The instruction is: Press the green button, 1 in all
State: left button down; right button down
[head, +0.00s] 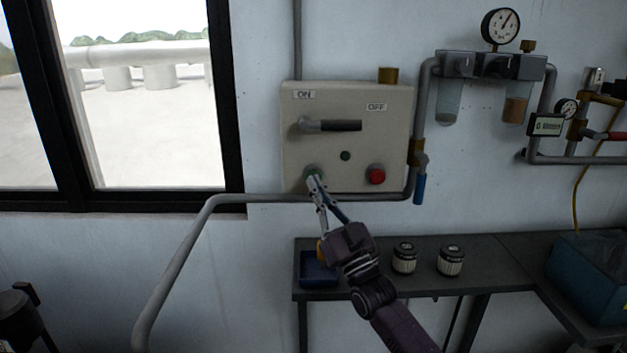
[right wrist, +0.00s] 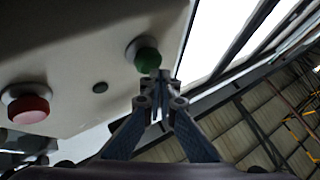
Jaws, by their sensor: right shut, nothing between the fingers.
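The green button (head: 311,172) is at the lower left of a beige control box (head: 345,100) on the wall. It also shows in the right wrist view (right wrist: 147,58), just above my fingertips. My right gripper (head: 313,180) is shut and empty, with its tips at the lower edge of the green button. In the right wrist view the fingertips (right wrist: 157,80) overlap the button's lower side; I cannot tell whether they touch it or press it in. My left gripper is not in view.
A red button (head: 376,175) sits right of the green one, with a dark lever handle (head: 340,126) above. A grey pipe (head: 250,198) runs below the box. A bench (head: 420,281) holds a blue bin (head: 318,271) and two jars (head: 404,258).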

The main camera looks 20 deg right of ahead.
jog(key=shift+w+d+b, duration=0.15)
jog(key=shift+w+b, duration=0.3)
jog(key=shift+w, duration=0.1)
dwell(0.4)
jog(key=shift+s, duration=0.15)
jog(key=shift+s+a+p, duration=0.3)
jog(key=shift+s+p, duration=0.45)
jog(key=shift+s, duration=0.05)
jog(key=s+p, duration=0.1)
jog(key=s, duration=0.1)
jog(key=s+a+p, duration=0.1)
jog(key=s+p, duration=0.1)
jog(key=shift+s+a, duration=0.2)
jog(key=shift+s, duration=0.2)
dwell(0.5)
